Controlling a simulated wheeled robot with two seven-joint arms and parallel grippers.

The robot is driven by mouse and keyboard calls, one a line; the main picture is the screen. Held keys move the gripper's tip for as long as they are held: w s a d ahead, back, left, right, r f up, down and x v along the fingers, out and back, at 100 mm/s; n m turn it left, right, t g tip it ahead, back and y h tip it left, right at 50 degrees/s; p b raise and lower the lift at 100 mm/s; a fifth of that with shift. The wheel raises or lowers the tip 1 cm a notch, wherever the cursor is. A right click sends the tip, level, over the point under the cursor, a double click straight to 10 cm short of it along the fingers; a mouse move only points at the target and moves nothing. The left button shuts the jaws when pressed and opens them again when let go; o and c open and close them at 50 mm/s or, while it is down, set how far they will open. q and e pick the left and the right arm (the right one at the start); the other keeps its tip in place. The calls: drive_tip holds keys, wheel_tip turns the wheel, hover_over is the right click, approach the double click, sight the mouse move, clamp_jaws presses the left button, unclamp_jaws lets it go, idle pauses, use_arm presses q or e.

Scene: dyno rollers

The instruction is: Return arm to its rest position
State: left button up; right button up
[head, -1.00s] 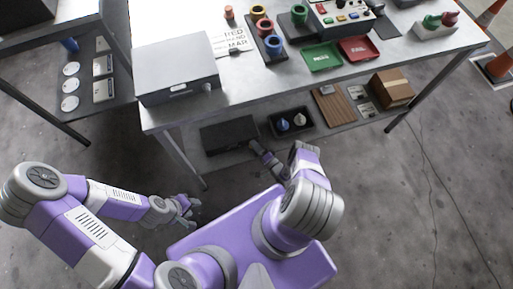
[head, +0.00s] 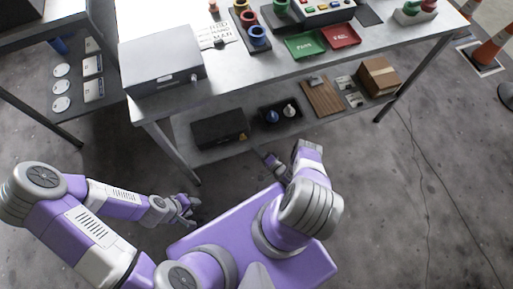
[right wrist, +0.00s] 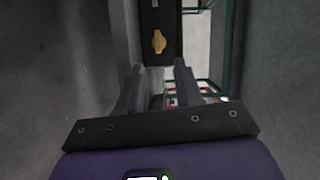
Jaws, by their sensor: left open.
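My left gripper (head: 185,209) is open and empty, hanging over the bare floor in front of the table. My right arm is bent, and its gripper (head: 270,160) shows only partly beyond the arm, by the front of the table's lower shelf (head: 195,152). In the right wrist view the two fingers of my right gripper (right wrist: 158,80) stand apart with nothing between them. Beyond them is a dark case with a yellow latch (right wrist: 158,41).
The metal table (head: 275,68) carries a grey box (head: 160,60), a green tray (head: 305,46) and a red tray (head: 341,36). Its lower shelf holds a black case (head: 220,128), a brown box (head: 379,76) and other items. Traffic cones (head: 492,47) stand at right. Floor (head: 400,210) at right is clear.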

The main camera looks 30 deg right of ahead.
drive_tip(key=shift+w, duration=0.15)
idle(0.3)
drive_tip(key=w+r+g+p, duration=0.1)
drive_tip(key=w+r+n+g+h+p, duration=0.1)
drive_tip(key=w+r+g, duration=0.1)
drive_tip(key=w+r+n+g+p, duration=0.1)
drive_tip(key=w+r, duration=0.1)
drive_tip(key=shift+w+a+r, duration=0.2)
drive_tip(key=shift+a+r, duration=0.05)
drive_tip(key=s+a+r+n+g+y+p, duration=0.1)
drive_tip(key=s+a+r+n+g+p, duration=0.2)
drive_tip(key=s+a+r+n+g, duration=0.2)
drive_tip(key=s+a+r+n+g+p, duration=0.3)
drive_tip(key=s+a+r+g, duration=0.4)
drive_tip(key=r, duration=1.2)
drive_tip(key=s+a+n, duration=0.1)
drive_tip(key=s+a, duration=0.3)
drive_tip(key=s, duration=0.2)
drive_tip(key=shift+s+a+r+n+g+y, duration=0.3)
drive_tip(key=shift+s+n+g+y, duration=0.1)
